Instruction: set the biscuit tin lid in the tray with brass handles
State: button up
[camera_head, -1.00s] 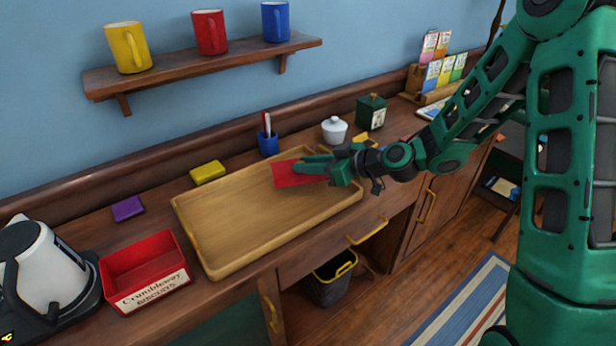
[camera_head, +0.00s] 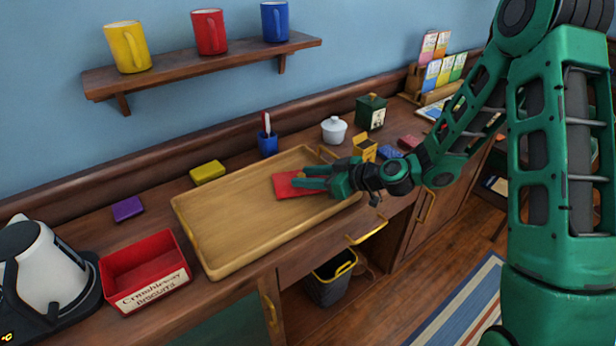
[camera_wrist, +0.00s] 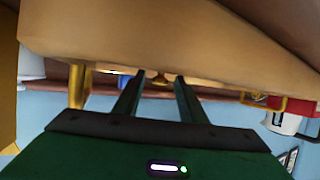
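The red biscuit tin lid (camera_head: 284,187) lies in the right part of the wooden tray (camera_head: 225,215), on the tray's floor as far as I can tell. My gripper (camera_head: 302,177) is at the lid's right side, with its two fingers apart. The fingers hide part of the lid. In the wrist view my gripper (camera_wrist: 156,80) has a clear gap between its fingers and nothing held there. The tan surface of the tray (camera_wrist: 150,40) fills the top of that view. The lid cannot be made out there.
The open red biscuit tin (camera_head: 146,272) stands left of the tray, beside a white kettle (camera_head: 45,265). A yellow box (camera_head: 208,172), blue pen cup (camera_head: 268,145), white pot (camera_head: 334,130) and green canister (camera_head: 371,112) stand behind. Mugs sit on the shelf above.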

jog(key=v, duration=1.2)
jog(key=shift+s, duration=0.1)
jog(key=s+d+m+g+h, duration=0.2)
jog(key=s+d+m+h, duration=0.15)
jog(key=s+d, duration=0.45)
jog(key=s+d+m+g+h, duration=0.25)
jog(key=s+d+h, duration=0.3)
jog(key=d, duration=0.45)
jog(key=s+d+r+m+g+h, duration=0.1)
jog(key=s+d+r+m, duration=0.2)
jog(key=s+d+m, duration=0.2)
jog(key=s+d+r+m+g+h, duration=0.1)
jog(key=s+d+m, duration=0.4)
jog(key=s, duration=0.7)
notch_tip(320, 180, up, 2)
jog(key=shift+s+d+m+g, duration=0.15)
jog(key=shift+m+g, duration=0.3)
jog(key=shift+m, duration=0.45)
